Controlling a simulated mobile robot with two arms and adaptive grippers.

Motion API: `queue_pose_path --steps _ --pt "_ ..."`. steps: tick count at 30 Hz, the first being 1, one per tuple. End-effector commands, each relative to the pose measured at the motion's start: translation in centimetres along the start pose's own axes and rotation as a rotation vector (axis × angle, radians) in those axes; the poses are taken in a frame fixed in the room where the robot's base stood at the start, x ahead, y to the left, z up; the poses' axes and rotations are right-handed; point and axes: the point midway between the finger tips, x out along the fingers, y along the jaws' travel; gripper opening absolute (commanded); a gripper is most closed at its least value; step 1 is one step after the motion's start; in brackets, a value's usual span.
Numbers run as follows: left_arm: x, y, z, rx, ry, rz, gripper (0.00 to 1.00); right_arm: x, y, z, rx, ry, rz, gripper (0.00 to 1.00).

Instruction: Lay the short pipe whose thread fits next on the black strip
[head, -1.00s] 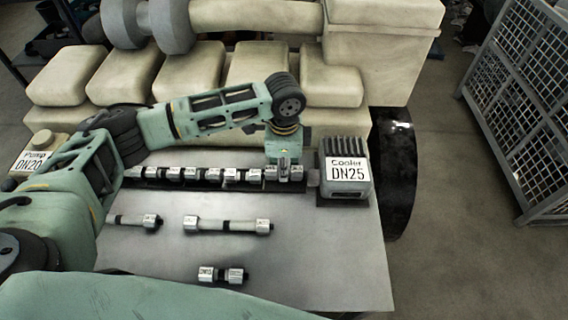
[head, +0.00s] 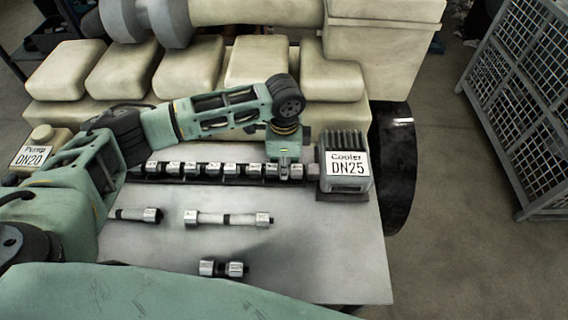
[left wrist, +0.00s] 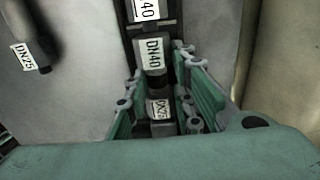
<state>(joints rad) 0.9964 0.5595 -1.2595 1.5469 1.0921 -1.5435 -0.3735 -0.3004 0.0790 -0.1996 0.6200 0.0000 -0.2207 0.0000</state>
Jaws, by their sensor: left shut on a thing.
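The black strip (head: 215,184) lies along the back of the table with a row of short silver pipe pieces on it. My left gripper (head: 284,170) is at the strip's right end, beside the grey Cooler DN25 block (head: 346,180). In the left wrist view its fingers (left wrist: 158,88) are shut around a short pipe (left wrist: 160,108) with a DN25 label. A piece labelled DN40 (left wrist: 153,54) lies in line just beyond; whether they touch is unclear. Another short pipe (head: 222,268) lies at the table's front. My right gripper is not in view.
A long pipe (head: 228,219) and another pipe (head: 136,214), partly behind my left arm, lie mid-table. The Pump DN20 block (head: 38,150) stands at the far left. The cream engine (head: 260,65) rises behind. The table's front right (head: 325,260) is clear.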

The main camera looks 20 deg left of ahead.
Motion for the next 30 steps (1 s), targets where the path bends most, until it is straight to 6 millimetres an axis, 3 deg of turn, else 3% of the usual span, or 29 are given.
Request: queue_pose_path --steps 24,25,30 --pt "0.16 -0.04 -0.04 0.0 0.001 -0.002 0.0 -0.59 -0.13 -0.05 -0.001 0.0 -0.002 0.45" --pt "0.16 -0.04 -0.04 0.0 0.001 -0.002 0.23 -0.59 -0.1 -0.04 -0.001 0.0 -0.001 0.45" --pt "0.17 -0.03 -0.03 0.0 0.001 -0.001 0.38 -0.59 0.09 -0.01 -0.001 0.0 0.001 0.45"
